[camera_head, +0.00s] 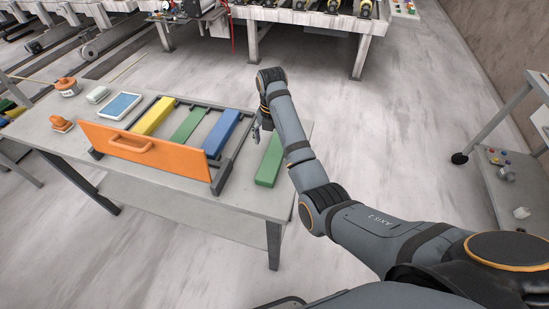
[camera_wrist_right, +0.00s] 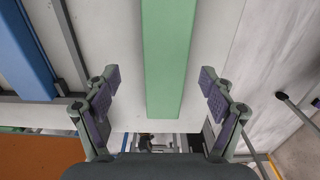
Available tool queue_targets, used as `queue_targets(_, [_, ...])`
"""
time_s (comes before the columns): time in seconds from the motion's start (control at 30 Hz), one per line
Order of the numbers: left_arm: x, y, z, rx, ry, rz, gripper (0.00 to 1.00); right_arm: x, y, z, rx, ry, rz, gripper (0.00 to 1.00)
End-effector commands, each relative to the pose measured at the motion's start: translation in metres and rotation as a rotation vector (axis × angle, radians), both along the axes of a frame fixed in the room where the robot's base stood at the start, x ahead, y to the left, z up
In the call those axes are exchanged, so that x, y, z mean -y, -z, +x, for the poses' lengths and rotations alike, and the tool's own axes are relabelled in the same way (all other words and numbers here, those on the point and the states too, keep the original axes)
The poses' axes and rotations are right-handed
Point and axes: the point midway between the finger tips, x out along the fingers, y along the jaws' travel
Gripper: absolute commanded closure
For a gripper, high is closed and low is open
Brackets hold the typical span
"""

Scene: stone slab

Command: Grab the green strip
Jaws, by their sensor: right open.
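A loose green strip (camera_head: 269,162) lies on the right part of the table, beside the rack. In the right wrist view the green strip (camera_wrist_right: 168,55) runs from the top edge down between my fingers. My right gripper (camera_head: 261,126) is near the strip's far end, with its fingers apart and empty. In the wrist view my right gripper (camera_wrist_right: 160,78) has one finger on each side of the strip, with clear gaps. Another green strip (camera_head: 189,124) lies in the rack. My left gripper is not in view.
The rack (camera_head: 238,150) also holds a yellow strip (camera_head: 153,116) and a blue strip (camera_head: 222,133). An orange panel with a handle (camera_head: 175,160) stands at its front. A tablet (camera_head: 119,106) and small orange items lie at the table's left. The table's right edge is near the loose strip.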

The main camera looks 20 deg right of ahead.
Motion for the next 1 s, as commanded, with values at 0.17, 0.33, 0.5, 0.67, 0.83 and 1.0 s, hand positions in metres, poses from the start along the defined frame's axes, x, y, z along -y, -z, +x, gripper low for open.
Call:
queue_targets(0.17, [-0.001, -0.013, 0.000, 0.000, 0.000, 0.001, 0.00, 0.007, 0.028, -0.005, -0.007, 0.000, -0.001, 0.17])
queue_targets(0.33, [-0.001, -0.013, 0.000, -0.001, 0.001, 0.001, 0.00, 0.006, 0.047, -0.004, -0.003, 0.000, -0.001, 0.17])
queue_targets(0.5, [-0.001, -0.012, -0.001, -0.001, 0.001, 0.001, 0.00, 0.006, 0.048, -0.004, -0.002, 0.000, 0.000, 0.17])
queue_targets(0.67, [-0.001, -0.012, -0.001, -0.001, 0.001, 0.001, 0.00, 0.006, 0.048, -0.004, -0.001, 0.000, 0.000, 0.33])
queue_targets(0.83, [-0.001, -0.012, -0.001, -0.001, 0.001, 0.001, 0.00, 0.006, 0.048, -0.004, -0.001, 0.000, 0.000, 0.56])
queue_targets(1.0, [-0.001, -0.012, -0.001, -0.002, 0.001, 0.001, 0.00, 0.006, 0.048, -0.004, -0.001, 0.000, 0.000, 0.80])
